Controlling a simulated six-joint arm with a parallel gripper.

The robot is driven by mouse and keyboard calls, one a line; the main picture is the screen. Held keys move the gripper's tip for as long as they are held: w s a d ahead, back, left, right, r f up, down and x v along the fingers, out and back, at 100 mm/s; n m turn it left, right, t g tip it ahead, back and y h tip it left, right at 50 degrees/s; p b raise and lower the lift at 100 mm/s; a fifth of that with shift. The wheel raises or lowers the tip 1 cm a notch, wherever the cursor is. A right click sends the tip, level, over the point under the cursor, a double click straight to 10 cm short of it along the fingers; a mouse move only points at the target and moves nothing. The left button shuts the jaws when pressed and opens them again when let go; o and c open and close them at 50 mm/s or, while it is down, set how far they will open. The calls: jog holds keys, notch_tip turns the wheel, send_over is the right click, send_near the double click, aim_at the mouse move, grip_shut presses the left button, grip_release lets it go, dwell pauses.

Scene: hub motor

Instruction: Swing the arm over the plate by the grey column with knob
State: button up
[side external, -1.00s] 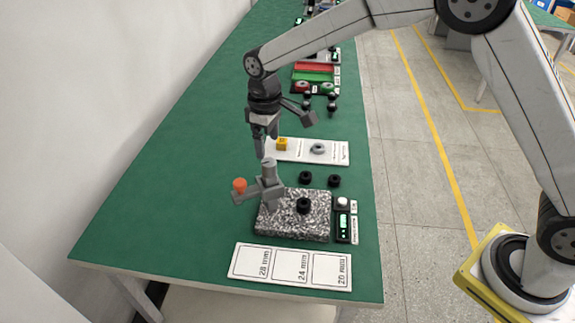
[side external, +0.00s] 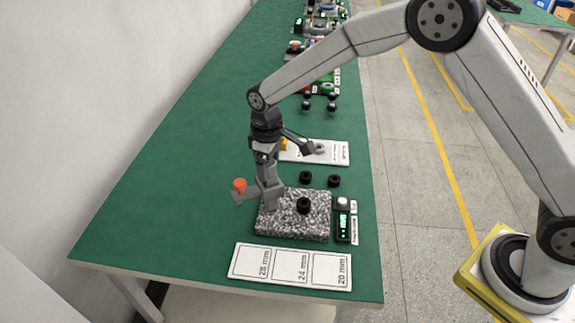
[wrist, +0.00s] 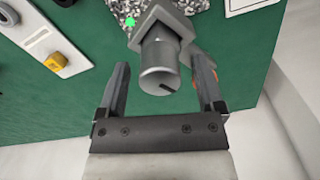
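The speckled plate (side external: 285,228) lies near the front of the green table with a black ring (side external: 303,205) on it. A grey column (side external: 270,195) stands at its left rear edge. A grey arm (side external: 246,198) with an orange knob (side external: 239,184) points left from the column, away from the plate. My gripper (side external: 266,174) is low over the column. In the wrist view, the column's round top (wrist: 160,62) is between my open fingers, with a gap on each side. Part of the orange knob (wrist: 206,72) shows behind the right finger.
Two black rings (side external: 320,179) lie behind the plate. A small black device (side external: 345,222) stands at its right. A white card (side external: 290,266) with size labels lies in front. A white strip with a yellow block (wrist: 55,60) is behind. The table's left side is clear.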

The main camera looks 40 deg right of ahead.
grip_shut()
jog(key=shift+n, duration=0.5)
jog(key=n, duration=0.4)
jog(key=shift+n, duration=0.3)
jog(key=n, duration=1)
jog(key=shift+n, duration=0.4)
jog(key=n, duration=0.4)
jog(key=shift+n, duration=0.3)
jog(key=n, duration=0.4)
jog(key=shift+n, duration=2.5)
